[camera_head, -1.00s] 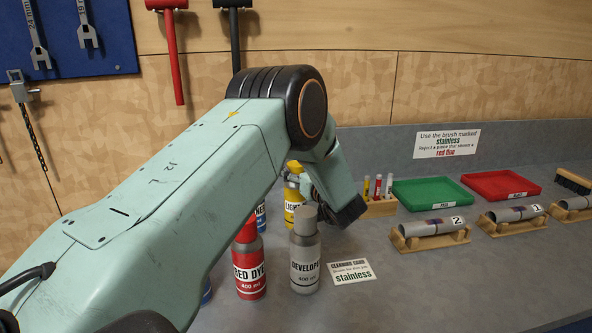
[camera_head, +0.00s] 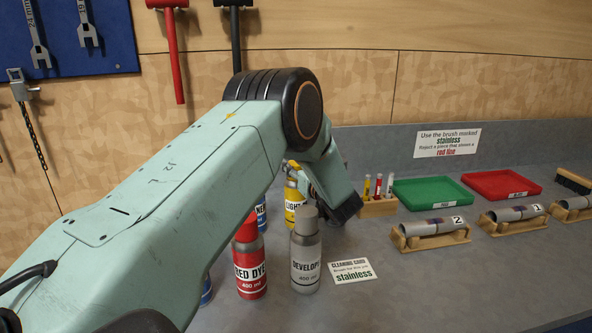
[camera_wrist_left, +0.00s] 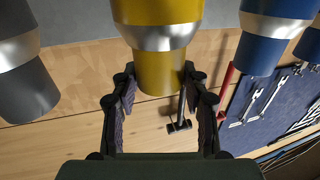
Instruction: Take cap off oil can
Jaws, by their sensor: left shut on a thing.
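The yellow can (camera_head: 294,201), its label partly reading "LIGHT", stands upright on the bench behind the developer can, with my left arm in front of part of it. In the left wrist view the can shows upside down, with a silver shoulder (camera_wrist_left: 160,38) and a yellow cap (camera_wrist_left: 160,72). My left gripper (camera_wrist_left: 160,85) has one finger on each side of this cap and is shut on it. The cap still sits against the shoulder. In the head view the fingertips are mostly hidden. My right gripper is not in view.
A red dye can (camera_head: 250,268) and a grey developer can (camera_head: 305,258) stand close in front. A blue can (camera_head: 261,214) is partly hidden behind my arm. A vial rack (camera_head: 378,207), green tray (camera_head: 432,194) and red tray (camera_head: 500,184) stand right.

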